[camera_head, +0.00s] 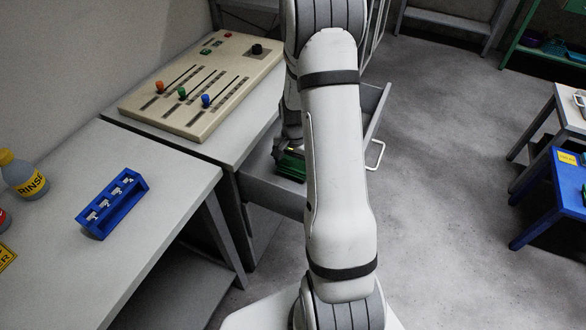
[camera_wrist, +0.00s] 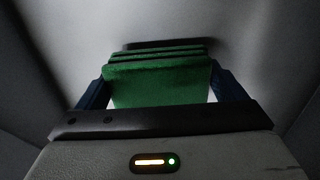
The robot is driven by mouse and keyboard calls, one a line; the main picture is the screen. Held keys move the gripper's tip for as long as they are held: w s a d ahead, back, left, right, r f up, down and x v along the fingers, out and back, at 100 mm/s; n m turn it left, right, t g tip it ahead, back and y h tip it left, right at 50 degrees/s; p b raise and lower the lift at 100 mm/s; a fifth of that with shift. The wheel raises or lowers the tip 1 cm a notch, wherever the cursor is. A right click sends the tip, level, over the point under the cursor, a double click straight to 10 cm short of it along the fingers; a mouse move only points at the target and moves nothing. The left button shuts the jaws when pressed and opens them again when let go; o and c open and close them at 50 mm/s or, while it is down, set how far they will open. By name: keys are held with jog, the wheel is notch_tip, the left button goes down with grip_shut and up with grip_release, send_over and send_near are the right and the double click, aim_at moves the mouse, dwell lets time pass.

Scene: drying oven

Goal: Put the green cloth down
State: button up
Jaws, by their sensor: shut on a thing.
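The green cloth (camera_wrist: 158,82) is folded in layers and sits between the two fingers of my gripper (camera_wrist: 160,90) in the wrist view. In the head view the green cloth (camera_head: 290,166) shows low inside an open drawer (camera_head: 262,185), partly hidden by my arm. My gripper (camera_head: 288,150) points down into the drawer and is shut on the cloth. Whether the cloth touches the drawer floor is hard to tell.
A control panel (camera_head: 205,85) with sliders lies on the desk above the drawer. A blue rack (camera_head: 112,205) and a RINSE bottle (camera_head: 24,176) stand on the left table (camera_head: 150,185). A blue stand (camera_head: 553,200) is at the right. The floor between is clear.

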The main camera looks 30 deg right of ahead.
aim_at(295, 171)
notch_tip(295, 171, down, 2)
jog(key=shift+f, duration=0.15)
jog(key=shift+f+b, duration=0.25)
jog(key=shift+b, duration=0.1)
jog(key=o, duration=0.7)
jog(key=shift+s+f, duration=0.1)
jog(key=shift+s, duration=0.05)
jog(key=shift+o, duration=0.2)
